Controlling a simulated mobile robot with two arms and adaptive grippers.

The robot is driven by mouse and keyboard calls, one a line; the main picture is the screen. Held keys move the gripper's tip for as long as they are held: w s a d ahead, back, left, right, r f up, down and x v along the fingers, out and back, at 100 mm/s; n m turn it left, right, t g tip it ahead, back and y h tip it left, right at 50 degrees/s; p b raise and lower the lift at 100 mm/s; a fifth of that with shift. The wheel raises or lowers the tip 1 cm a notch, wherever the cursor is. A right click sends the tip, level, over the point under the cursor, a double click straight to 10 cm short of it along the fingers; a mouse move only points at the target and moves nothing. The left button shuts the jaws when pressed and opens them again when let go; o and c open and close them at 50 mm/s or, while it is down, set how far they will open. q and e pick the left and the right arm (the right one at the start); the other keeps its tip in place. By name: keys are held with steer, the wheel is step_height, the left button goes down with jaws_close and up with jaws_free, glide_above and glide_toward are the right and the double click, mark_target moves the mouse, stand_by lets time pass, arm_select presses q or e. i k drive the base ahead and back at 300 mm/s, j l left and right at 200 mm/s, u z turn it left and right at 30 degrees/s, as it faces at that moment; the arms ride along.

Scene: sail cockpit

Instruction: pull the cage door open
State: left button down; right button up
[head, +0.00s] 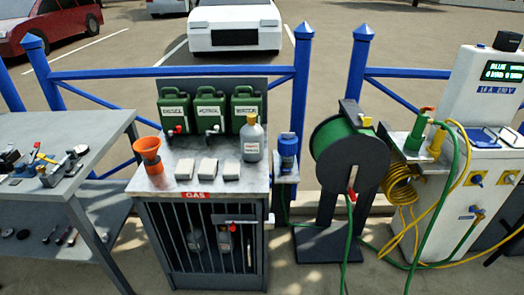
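The gas cage (270,235) is a dark grey cabinet with a metal top, standing at the centre of the head view under a red GAS label (194,195). Its barred door (180,245) appears shut across the front. A dark horizontal plate (235,218) sits on the upper right of the front; I cannot tell if it is the latch or handle. Grey bottles (195,240) show dimly behind the bars, one with a red part on top. Neither of my grippers is in view.
On the cage top stand green canisters (210,110), an orange funnel (147,152) and a grey bottle (252,140). A grey workbench (100,128) is close on the left. A hose reel (350,150) and white power pedestal (480,130) stand right, with hoses on the ground.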

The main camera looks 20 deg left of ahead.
mark_target(143, 202)
steer(key=j+u, duration=0.1)
steer(key=u, duration=0.9)
steer(key=i+l, duration=0.05)
